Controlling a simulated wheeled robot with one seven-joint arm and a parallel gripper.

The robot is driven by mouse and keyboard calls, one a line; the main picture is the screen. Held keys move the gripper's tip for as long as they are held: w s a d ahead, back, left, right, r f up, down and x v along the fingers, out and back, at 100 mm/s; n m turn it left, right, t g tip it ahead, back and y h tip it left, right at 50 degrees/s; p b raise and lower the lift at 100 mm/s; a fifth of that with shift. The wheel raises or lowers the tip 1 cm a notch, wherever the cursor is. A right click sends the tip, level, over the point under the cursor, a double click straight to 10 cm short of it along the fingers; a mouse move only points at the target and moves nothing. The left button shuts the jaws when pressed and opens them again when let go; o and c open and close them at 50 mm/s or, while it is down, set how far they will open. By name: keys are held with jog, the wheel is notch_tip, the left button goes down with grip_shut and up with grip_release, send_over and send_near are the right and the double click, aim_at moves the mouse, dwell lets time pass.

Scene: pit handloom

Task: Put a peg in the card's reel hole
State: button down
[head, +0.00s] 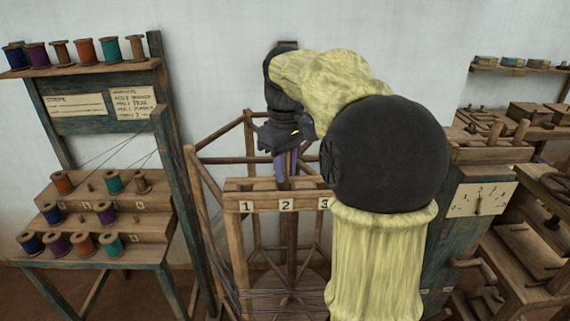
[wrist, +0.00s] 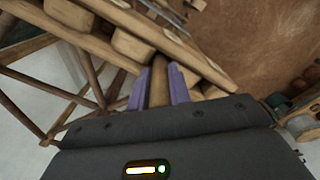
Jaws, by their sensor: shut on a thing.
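My gripper (head: 285,166) points down over the wooden rail (head: 262,204) labelled 1, 2 and 3, above the label 2 (head: 285,205). Its purple fingers are shut on a brown wooden peg (wrist: 159,86), which shows between them in the wrist view. The peg's far end meets the rail (wrist: 205,66) in that view; I cannot tell whether it is in a hole or only above it. Two cards hang on the rack at left: a wide one (head: 75,105) and a smaller one (head: 133,102) with several lines of writing, too small to read surely.
A stepped spool rack (head: 95,225) with coloured spools stands at left, with more spools on its top shelf (head: 85,69). Upright pegs (head: 521,131) stand in a block at right. A dial (head: 478,199) is below them. My arm hides part of the rail's right end.

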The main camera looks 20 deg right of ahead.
jog(key=shift+f, duration=0.6)
jog(key=c, duration=0.8)
grip_release()
jog(key=shift+r, duration=0.15)
notch_tip(320, 180, up, 7)
jog(key=p, duration=0.6)
jog(key=shift+p, duration=0.35)
jog(key=shift+a+f, duration=0.1)
jog(key=shift+f, duration=0.1)
